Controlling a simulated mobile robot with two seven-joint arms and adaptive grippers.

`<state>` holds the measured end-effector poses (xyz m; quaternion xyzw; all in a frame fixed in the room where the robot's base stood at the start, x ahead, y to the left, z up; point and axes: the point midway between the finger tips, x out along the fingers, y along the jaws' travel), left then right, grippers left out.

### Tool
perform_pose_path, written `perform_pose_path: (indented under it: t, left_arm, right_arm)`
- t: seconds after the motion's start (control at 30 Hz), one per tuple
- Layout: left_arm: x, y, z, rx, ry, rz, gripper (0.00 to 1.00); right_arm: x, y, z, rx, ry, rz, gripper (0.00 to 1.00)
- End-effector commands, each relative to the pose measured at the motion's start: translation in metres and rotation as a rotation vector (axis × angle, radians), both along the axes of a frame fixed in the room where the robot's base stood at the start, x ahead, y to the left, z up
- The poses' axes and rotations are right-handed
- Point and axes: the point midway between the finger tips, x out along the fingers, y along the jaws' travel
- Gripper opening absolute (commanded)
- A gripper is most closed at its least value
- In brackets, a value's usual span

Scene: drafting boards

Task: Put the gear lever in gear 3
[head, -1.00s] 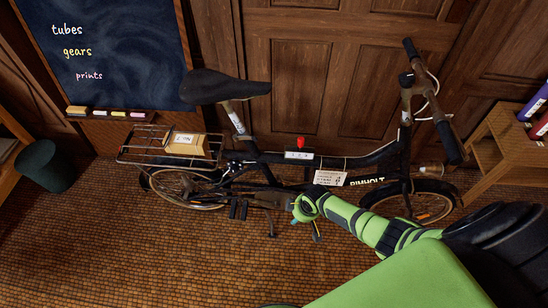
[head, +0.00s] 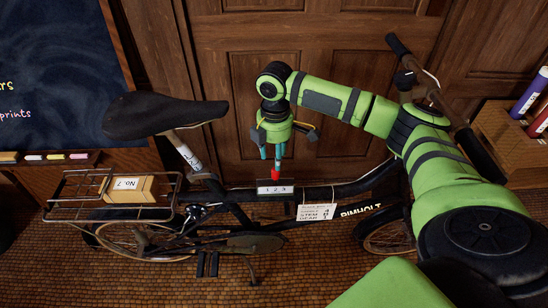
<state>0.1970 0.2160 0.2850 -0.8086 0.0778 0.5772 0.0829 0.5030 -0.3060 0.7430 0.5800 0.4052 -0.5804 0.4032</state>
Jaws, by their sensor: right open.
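The gear lever (head: 275,174) has a red knob and stands on the bicycle's dark top tube, just behind a small white plate (head: 275,189) marked 1 2 3. The knob appears near the middle of the plate, but I cannot tell exactly which gear it is in. My right gripper (head: 271,157) points down right above the lever, its teal fingertips apart and close to the red knob. It is open; whether it touches the knob is unclear. My left gripper is not in view.
The black bicycle (head: 330,191) stands before a wooden door (head: 225,75). A saddle (head: 150,113) and a rear rack (head: 70,208) with a box (head: 120,189) are at left. A white tag (head: 317,211) hangs from the frame. A wooden stand (head: 512,145) holds tubes at right.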

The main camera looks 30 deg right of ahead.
Motion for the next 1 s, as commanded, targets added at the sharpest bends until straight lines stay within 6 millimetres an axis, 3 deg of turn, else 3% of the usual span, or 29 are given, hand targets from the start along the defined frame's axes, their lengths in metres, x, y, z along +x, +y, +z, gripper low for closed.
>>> perform_pose_path:
  t: [0.17,0.5,0.87,0.9,1.0]
  left_arm:
    - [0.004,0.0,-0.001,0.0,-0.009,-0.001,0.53]
    - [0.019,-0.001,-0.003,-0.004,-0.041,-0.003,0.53]
    - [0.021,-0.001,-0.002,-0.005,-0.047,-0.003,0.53]
    - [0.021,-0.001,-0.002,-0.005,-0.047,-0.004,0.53]
    - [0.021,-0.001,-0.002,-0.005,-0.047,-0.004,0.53]
  right_arm:
    - [-0.001,0.0,-0.015,-0.001,0.006,0.002,0.47]
    - [-0.001,0.0,-0.062,-0.001,0.003,0.001,0.47]
    - [-0.001,0.0,-0.071,-0.001,0.001,0.001,0.47]
    - [-0.001,0.0,-0.07,-0.001,0.001,0.001,0.43]
    - [-0.001,0.0,-0.07,-0.001,0.001,0.001,0.03]
